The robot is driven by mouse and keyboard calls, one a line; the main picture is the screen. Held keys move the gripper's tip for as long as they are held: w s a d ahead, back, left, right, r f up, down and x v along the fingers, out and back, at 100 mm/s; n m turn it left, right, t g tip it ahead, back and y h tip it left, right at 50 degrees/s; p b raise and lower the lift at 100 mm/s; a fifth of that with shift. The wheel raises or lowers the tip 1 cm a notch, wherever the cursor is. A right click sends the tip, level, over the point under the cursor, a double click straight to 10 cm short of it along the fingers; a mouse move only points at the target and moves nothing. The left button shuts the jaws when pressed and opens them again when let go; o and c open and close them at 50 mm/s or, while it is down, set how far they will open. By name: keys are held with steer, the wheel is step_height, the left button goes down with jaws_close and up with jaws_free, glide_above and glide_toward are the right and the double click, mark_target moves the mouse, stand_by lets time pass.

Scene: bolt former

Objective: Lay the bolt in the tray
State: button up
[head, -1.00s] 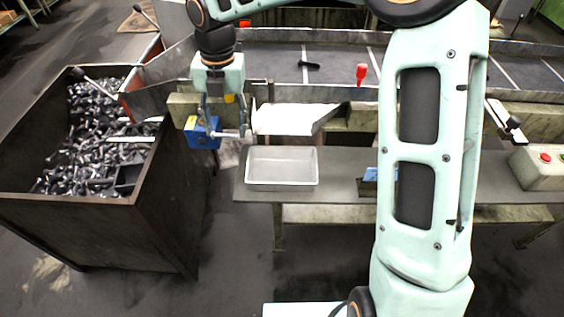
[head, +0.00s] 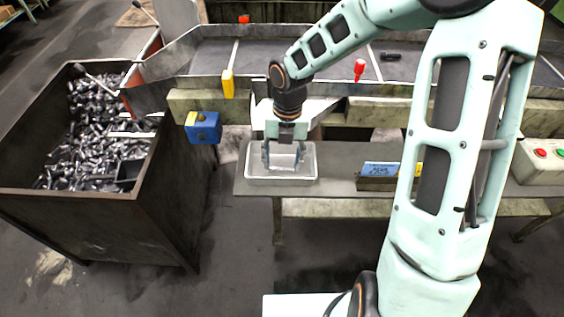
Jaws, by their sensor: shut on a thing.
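The metal tray (head: 281,181) is a shallow pale-grey rectangular pan on the grey bench, left of the middle in the head view. My gripper (head: 284,165) points straight down over the tray, with its fingertips inside the outline of the rim. It is shut on the bolt (head: 285,168), a light-grey bar lying roughly level between the fingers. The bolt is small and blends with the tray. I cannot tell whether it touches the tray floor.
A dark bin (head: 100,215) full of bolts stands left. A blue box (head: 203,128), a small sign (head: 380,170) and a button box (head: 545,160) flank the tray.

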mark_target(285, 173)
steer(key=shift+f, duration=0.65)
steer(key=shift+f, duration=0.65)
steer(key=o, duration=1.3)
steer(key=shift+r, duration=0.1)
step_height(285, 173, up, 13)
steer(key=p, duration=0.1)
steer(key=shift+d, duration=0.3)
steer(key=shift+d, duration=0.1)
